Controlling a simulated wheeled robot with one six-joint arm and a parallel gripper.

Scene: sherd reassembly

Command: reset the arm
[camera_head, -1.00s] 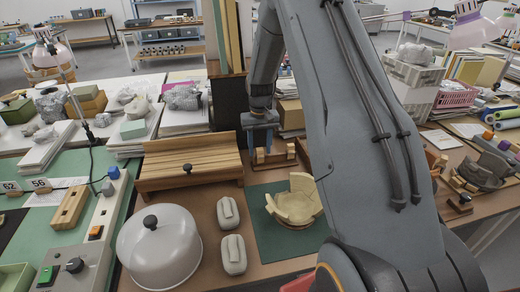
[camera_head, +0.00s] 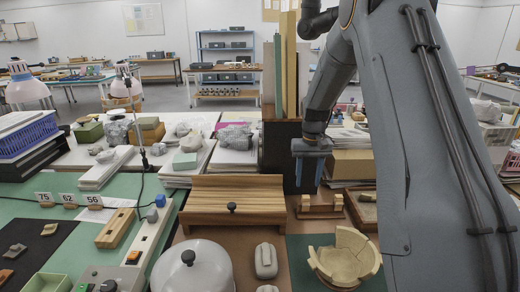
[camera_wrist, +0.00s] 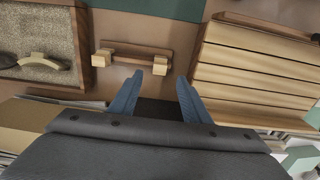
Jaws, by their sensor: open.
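My gripper (camera_head: 310,168) hangs from my arm above the back of the work table, with its blue fingers pointing down. In the wrist view the two blue fingers (camera_wrist: 156,98) are spread apart with nothing between them. The gripper is empty. A small wooden stand with two pale blocks (camera_wrist: 132,58) lies beyond the fingertips in that view. The same stand (camera_head: 320,209) is low and to the right of the gripper in the head view. A partly assembled cream bowl (camera_head: 343,257) sits on a green mat (camera_head: 299,255), clear of the gripper.
A slatted wooden box (camera_head: 232,195) stands left of the gripper. A white dome with a black knob (camera_head: 190,268) and grey weights (camera_head: 265,260) are in front. Upright boards (camera_head: 286,75) rise behind. A sand tray (camera_wrist: 45,40) shows in the wrist view.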

